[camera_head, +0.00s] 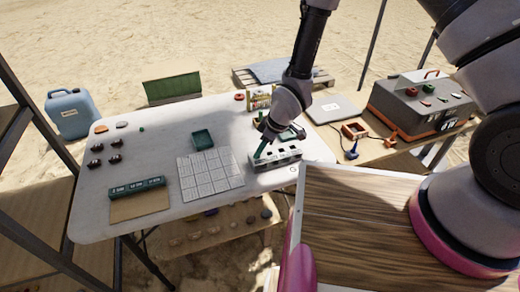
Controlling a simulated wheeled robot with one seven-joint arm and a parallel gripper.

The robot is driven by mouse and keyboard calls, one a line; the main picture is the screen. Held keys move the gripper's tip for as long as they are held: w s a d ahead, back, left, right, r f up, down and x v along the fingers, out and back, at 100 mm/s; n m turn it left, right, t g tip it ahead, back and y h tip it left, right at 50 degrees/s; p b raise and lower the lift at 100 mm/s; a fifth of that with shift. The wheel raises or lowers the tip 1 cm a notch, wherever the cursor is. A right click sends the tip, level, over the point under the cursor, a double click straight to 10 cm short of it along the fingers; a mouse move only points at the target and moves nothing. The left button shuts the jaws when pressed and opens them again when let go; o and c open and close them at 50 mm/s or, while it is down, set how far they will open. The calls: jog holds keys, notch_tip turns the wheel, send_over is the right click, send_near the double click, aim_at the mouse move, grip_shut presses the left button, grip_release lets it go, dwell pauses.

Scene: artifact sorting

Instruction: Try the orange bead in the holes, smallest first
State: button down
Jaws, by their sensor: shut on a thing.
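My gripper (262,145) points down just over the left part of a grey block with dark holes (287,154) at the right end of the white table. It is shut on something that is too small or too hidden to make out. I cannot make out the orange bead in this view. I also cannot tell whether the fingertips touch the block or whether anything is inside a hole. The block's right holes are in plain sight; its left part is partly covered by the gripper.
A white grid sheet (209,174) and a green tray (202,139) lie left of the block. A toolbox (420,104) stands on the right table.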

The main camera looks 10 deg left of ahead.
jog(key=c, duration=0.7)
grip_release()
jog(key=shift+o, duration=0.2)
jog(key=o, duration=0.4)
jog(key=shift+r, duration=0.15)
jog(key=shift+r, duration=2.9)
